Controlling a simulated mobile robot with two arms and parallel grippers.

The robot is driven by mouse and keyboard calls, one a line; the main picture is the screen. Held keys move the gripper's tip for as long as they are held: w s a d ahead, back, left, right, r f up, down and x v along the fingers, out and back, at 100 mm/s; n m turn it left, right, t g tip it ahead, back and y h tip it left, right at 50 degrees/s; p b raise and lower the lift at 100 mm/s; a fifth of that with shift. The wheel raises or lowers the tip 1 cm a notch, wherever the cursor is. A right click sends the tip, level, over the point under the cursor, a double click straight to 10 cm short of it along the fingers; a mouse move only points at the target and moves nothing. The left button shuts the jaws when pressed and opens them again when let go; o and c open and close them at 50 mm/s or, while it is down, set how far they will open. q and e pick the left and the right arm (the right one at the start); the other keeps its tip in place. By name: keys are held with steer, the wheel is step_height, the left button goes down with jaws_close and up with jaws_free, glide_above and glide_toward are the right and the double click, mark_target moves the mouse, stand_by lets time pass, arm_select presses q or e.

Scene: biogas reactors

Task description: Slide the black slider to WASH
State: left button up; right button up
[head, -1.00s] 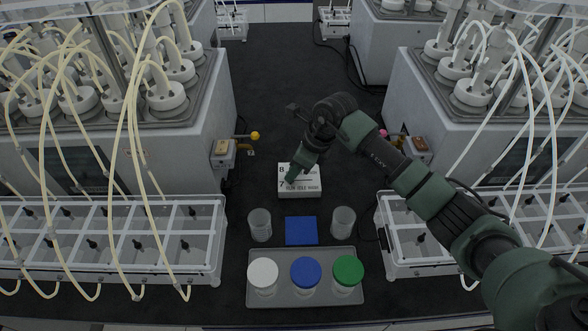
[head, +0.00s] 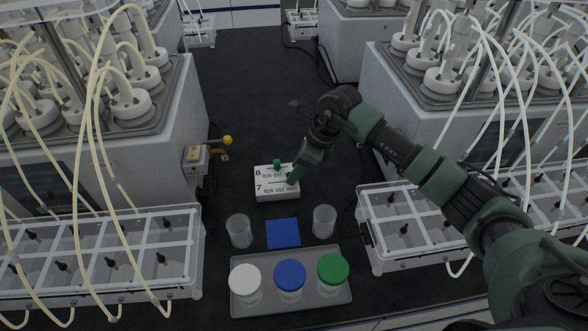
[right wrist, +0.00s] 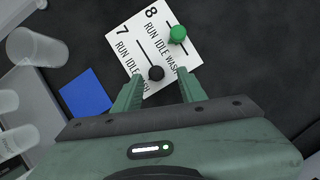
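The white slider panel (head: 264,196) lies on the dark bench, with rows 7 and 8; it also shows in the right wrist view (right wrist: 117,62). The black slider (right wrist: 155,73) is in row 7, at the lower end of its slot, past the word IDLE. My left gripper is out of view.
In front of the panel are a blue pad (head: 283,233), two clear beakers (head: 239,231) (head: 324,221) and a grey tray (head: 325,296) with white-, blue- and green-lidded jars. A yellow-knobbed valve (head: 227,140) is at left.

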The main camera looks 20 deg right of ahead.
steer(key=shift+s+r, duration=0.1)
steer(key=shift+r, duration=0.25)
steer(key=b+v, duration=0.2)
steer(key=v, duration=0.5)
steer(key=shift+s+d, duration=0.1)
steer(key=shift+d, duration=0.05)
